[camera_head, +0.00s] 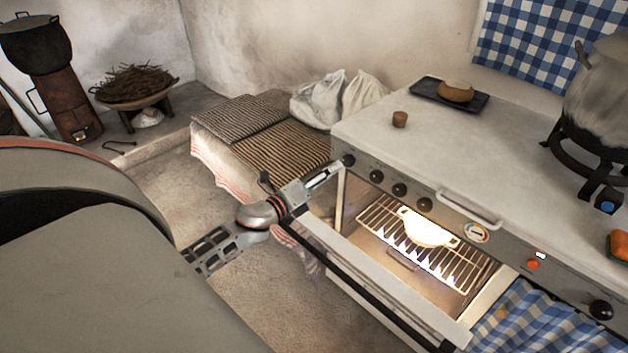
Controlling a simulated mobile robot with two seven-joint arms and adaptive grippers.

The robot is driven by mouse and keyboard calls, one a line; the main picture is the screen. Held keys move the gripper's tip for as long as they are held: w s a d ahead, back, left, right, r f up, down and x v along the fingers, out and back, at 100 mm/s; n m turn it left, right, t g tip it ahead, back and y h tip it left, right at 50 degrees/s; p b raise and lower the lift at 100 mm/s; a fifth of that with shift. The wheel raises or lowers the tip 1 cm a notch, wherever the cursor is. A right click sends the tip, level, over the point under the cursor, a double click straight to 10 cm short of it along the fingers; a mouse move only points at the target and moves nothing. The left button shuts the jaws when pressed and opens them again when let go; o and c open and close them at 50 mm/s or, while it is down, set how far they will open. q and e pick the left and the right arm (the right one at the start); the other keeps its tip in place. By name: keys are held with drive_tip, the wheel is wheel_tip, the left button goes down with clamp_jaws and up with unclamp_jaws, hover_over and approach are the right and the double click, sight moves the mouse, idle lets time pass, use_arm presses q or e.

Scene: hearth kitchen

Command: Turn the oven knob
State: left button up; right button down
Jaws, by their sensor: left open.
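The grey oven front carries a row of several black knobs, among them the leftmost oven knob (348,160) at the panel's left corner and another oven knob (424,204) further right. A larger black knob (601,310) sits at the far right of the panel. My left gripper (320,178) is open and empty, just left of the leftmost knob, with its fingers pointing toward it. I cannot tell whether a fingertip touches the knob. My right gripper is not in view.
The oven door (385,290) is lowered open below my left gripper. A white dish (427,228) stands on the lit oven rack (375,217). A cork (400,119), a dark tray (425,90) with bread and a large pot (600,100) are on the top. A striped-covered bench (275,145) stands left.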

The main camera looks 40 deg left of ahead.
use_arm(q)
drive_tip(key=s, duration=0.6)
drive_tip(key=shift+s+a, duration=0.15)
drive_tip(key=shift+a, duration=0.05)
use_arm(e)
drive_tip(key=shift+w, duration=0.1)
